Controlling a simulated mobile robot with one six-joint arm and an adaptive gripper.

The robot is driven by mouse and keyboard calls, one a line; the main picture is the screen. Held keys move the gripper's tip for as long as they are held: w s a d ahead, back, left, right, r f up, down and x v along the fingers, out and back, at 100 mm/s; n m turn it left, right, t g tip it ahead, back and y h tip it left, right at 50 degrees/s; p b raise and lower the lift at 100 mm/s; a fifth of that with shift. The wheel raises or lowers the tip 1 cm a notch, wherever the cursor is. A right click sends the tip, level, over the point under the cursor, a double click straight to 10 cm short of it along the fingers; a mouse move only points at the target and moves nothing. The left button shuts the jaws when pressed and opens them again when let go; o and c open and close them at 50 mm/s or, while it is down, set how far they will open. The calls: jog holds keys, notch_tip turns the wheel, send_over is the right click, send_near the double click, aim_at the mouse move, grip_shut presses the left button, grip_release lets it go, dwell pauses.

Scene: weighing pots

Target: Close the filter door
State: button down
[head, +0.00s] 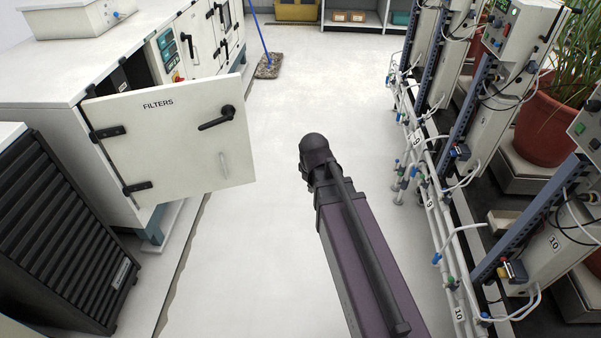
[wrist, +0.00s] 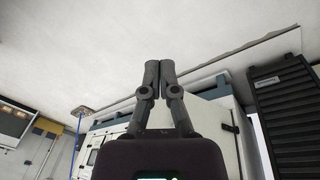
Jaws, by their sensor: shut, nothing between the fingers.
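The white filter door (head: 165,150), marked FILTERS, stands wide open in the head view, swung out from the white cabinet (head: 70,85) over the aisle. Its black hinges are on its left edge and its black lever handle (head: 217,118) is near its upper right. My gripper (wrist: 161,70) shows only in the wrist view, with its two dark fingers together and nothing between them. My arm reaches into the aisle right of the door, with a clear gap in the head view. The gripper partly hides the white cabinet side in the wrist view.
A black louvred unit (head: 60,235) stands at the lower left, below the door; it also shows in the wrist view (wrist: 285,110). Pipes and valves (head: 425,190) line the right side, with a potted plant (head: 550,120) behind. A mop (head: 268,68) stands far back. The aisle floor is clear.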

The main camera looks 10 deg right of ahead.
jog(key=s+d+m+g, duration=0.2)
jog(key=s+m, duration=0.5)
jog(key=s, duration=0.1)
jog(key=shift+s+d+f+m, duration=0.15)
jog(key=shift+s+d+m, duration=0.1)
jog(key=shift+m, duration=0.15)
